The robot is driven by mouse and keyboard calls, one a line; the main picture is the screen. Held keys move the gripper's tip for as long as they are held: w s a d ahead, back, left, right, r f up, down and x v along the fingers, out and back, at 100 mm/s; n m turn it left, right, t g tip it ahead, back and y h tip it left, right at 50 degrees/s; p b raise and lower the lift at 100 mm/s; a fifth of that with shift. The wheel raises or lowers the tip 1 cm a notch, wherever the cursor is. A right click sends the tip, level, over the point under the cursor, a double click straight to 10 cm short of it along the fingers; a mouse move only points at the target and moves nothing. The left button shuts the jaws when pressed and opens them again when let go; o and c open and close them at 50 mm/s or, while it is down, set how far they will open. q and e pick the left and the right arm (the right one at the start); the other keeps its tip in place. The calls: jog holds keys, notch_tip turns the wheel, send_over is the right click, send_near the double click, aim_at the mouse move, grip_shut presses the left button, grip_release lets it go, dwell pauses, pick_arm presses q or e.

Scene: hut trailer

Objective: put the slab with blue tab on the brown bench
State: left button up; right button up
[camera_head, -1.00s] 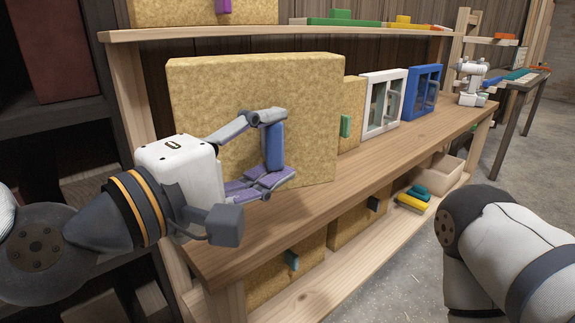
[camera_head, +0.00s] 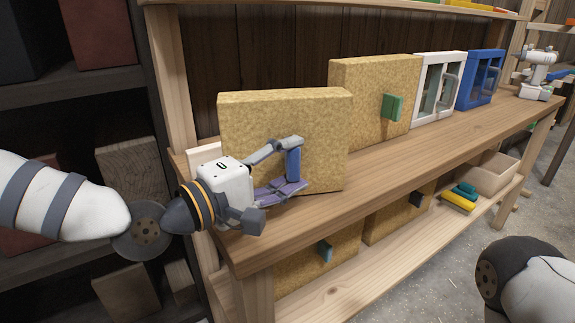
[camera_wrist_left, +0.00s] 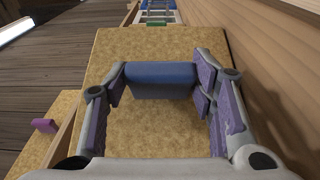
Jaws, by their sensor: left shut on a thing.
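The slab with blue tab (camera_head: 245,140) is a large yellowish speckled board, upright at the left end of the brown bench (camera_head: 330,215). I cannot tell whether its lower edge touches the bench top. My left gripper (camera_head: 292,165) is shut on its blue tab (camera_head: 293,158), with fingers above and below. In the left wrist view the blue tab (camera_wrist_left: 160,74) lies between the purple-padded fingers, with the slab (camera_wrist_left: 160,42) behind it. The gripper hides part of the slab's front. My right gripper is out of view.
A similar slab with a green tab (camera_head: 345,98) stands to the right on the bench, then a white framed box (camera_head: 424,92) and a blue one (camera_head: 473,82). A wooden post (camera_head: 179,90) rises at the left.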

pick_arm(q)
jog(key=shift+f, duration=0.1)
jog(key=o, duration=1.3)
jog(key=shift+c, duration=0.2)
jog(key=shift+r, duration=0.3)
jog(key=v, duration=1.1)
jog(key=shift+a+p, duration=0.1)
jog(key=shift+p, duration=0.3)
jog(key=shift+s+a+f, duration=0.1)
jog(key=shift+s+a, duration=0.2)
jog(key=shift+s, duration=0.05)
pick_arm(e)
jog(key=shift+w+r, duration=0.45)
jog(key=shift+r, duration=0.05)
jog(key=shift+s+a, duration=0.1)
